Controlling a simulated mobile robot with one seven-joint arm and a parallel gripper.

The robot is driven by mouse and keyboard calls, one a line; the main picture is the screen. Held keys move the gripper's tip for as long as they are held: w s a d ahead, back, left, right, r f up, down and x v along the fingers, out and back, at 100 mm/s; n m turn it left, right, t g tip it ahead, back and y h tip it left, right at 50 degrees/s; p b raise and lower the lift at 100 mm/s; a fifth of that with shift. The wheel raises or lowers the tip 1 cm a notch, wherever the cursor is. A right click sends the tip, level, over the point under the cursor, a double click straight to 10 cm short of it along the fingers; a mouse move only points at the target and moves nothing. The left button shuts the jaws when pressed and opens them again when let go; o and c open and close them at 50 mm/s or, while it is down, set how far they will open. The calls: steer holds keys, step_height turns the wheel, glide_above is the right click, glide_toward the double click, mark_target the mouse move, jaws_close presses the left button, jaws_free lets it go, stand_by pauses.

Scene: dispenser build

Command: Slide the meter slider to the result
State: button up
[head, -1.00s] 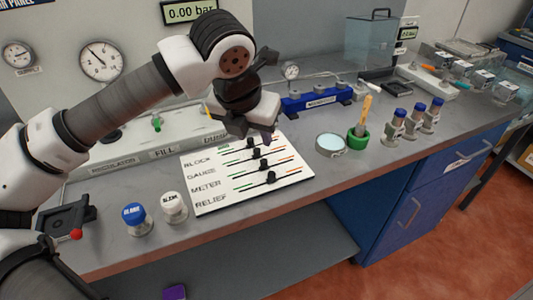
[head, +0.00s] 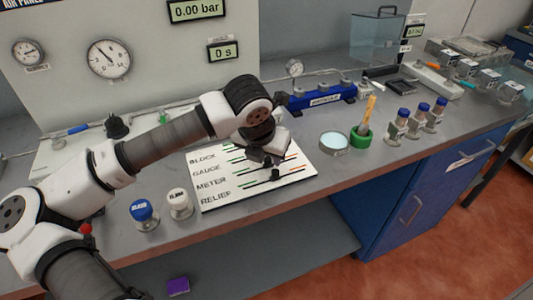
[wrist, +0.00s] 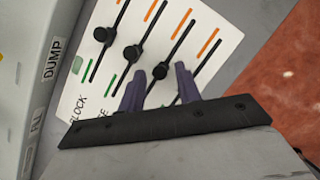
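The white slider board (head: 215,203) lies on the bench, with rows labelled BLOCK, GAUGE, METER and RELIEF. In the wrist view, the board (wrist: 78,100) shows black knobs on slots with green marks at one end and orange at the other. The block knob (wrist: 101,34) and gauge knob (wrist: 132,52) stand clear of my fingers. The meter knob (wrist: 160,71) shows between my two fingertips, towards the green end. My gripper (wrist: 160,80) is open, low over the board; contact cannot be told. The relief knob (head: 275,174) shows in the head view, but my finger hides it in the wrist view.
Blue-capped (head: 142,211) and white-capped (head: 179,203) bottles stand left of the board. A round dish (head: 334,142) and a green holder (head: 361,136) stand to its right, with several blue-capped vials beyond. A blue manifold (head: 322,98) lies behind. The bench front edge is near.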

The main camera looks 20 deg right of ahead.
jaws_close()
steer(key=shift+a+f+b, duration=0.15)
steer(key=shift+a+b, duration=0.15)
steer(key=shift+b, duration=0.1)
steer(key=a+b, duration=0.4)
steer(key=a, duration=0.2)
steer(key=shift+s+a, duration=0.1)
steer(key=shift+a, duration=0.05)
steer(key=shift+o, duration=0.9)
jaws_free()
steer(key=shift+a, duration=0.1)
steer(key=shift+r, duration=0.2)
